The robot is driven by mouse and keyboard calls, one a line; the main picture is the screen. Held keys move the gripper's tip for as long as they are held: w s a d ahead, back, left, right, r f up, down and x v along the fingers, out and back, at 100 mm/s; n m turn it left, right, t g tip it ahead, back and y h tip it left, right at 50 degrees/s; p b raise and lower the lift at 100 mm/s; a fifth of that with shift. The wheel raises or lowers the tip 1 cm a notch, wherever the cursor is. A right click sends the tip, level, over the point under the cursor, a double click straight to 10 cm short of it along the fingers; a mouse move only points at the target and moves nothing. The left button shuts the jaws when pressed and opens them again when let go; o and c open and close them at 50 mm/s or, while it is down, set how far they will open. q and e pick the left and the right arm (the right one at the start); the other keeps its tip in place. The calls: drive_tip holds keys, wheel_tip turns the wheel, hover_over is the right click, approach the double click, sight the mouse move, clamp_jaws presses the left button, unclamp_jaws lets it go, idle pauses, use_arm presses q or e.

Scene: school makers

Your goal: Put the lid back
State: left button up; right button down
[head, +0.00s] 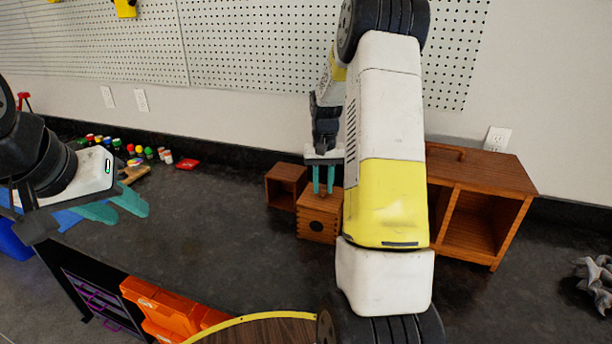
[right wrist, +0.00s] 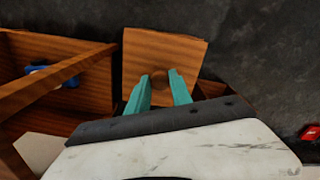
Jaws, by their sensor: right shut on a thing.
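A wooden lid (right wrist: 163,53) with a round knob (right wrist: 174,77) shows in the right wrist view, with the teal fingers on either side of the knob. In the head view, my right gripper (head: 323,182) points down over a small wooden box (head: 318,226) with a dark dot on its front. It is shut on the lid's knob. The lid is at the top of this box; I cannot tell whether it rests fully on it. My left gripper (head: 122,205) is open and empty over the left side of the counter, far from the box.
A small open wooden compartment (head: 283,188) stands just left of the box. A larger wooden cabinet (head: 515,178) stands to the right, partly behind my arm. Several small paint jars (head: 135,152) and a red item (head: 187,163) lie at the back left.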

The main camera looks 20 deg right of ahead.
sight(323, 188)
drive_tip(key=shift+f, duration=0.15)
drive_tip(key=c, duration=1.1)
unclamp_jaws()
drive_tip(key=shift+c, duration=0.2)
wheel_tip(323, 188, up, 13)
drive_tip(key=s+a+r+t, duration=0.2)
drive_tip(key=s+a+r, duration=0.3)
drive_tip(key=s+r, duration=0.2)
drive_tip(key=s+a+n+t, duration=0.1)
drive_tip(key=s+a, duration=0.2)
drive_tip(key=s, duration=0.3)
drive_tip(key=s+a+n+t+y, duration=0.1)
drive_tip(key=s+a, duration=0.2)
drive_tip(key=s, duration=0.4)
drive_tip(key=s+a+r+n+t+y, duration=0.1)
drive_tip(key=s+a+t, duration=0.1)
drive_tip(key=s, duration=0.4)
drive_tip(key=shift+s+a, duration=0.35)
drive_tip(key=shift+a, duration=0.4)
